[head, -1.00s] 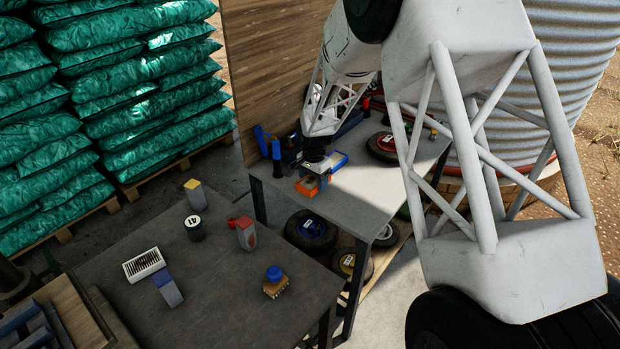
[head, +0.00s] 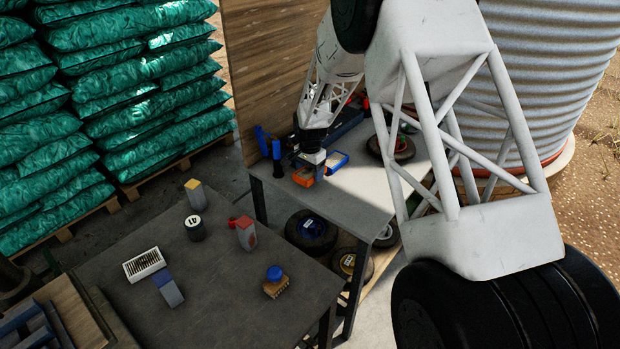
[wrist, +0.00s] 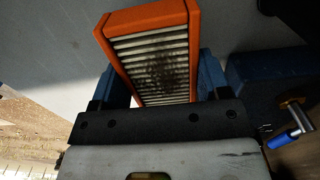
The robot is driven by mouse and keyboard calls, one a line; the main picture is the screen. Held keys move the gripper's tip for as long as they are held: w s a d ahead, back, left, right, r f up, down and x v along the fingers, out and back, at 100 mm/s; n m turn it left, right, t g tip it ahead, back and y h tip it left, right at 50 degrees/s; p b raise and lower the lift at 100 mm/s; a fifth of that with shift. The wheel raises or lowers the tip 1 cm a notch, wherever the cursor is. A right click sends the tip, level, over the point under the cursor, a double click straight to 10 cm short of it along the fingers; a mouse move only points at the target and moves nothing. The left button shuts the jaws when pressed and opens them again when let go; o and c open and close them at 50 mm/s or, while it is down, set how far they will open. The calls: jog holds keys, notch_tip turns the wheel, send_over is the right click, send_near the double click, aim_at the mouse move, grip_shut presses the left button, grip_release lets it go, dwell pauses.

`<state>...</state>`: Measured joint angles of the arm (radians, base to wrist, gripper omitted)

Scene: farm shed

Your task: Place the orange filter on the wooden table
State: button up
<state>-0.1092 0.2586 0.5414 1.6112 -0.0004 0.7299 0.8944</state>
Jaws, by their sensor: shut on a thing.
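The orange filter, with an orange frame and dirty white pleats, fills the middle of the wrist view (wrist: 150,62). My gripper (wrist: 155,85) is shut on it, with a blue finger on each side. In the head view the filter (head: 301,180) shows as a small orange block at my gripper (head: 312,175), over the grey-topped workbench (head: 352,198) against the wooden board. I cannot tell whether the filter touches the bench top. The other table (head: 215,290), in front, has a dark top; I cannot make out which one is the wooden table.
The front table holds a white slatted block (head: 143,264), a dark can (head: 194,228), a brush with a blue knob (head: 275,283) and several small blocks. Its middle has free room.

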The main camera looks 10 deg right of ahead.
aim_at(310, 170)
jog(key=shift+f, duration=1.55)
jog(key=shift+f, duration=0.1)
jog(key=o, duration=0.9)
jog(key=shift+o, duration=0.2)
notch_tip(310, 170, up, 12)
jog(key=shift+r, duration=0.1)
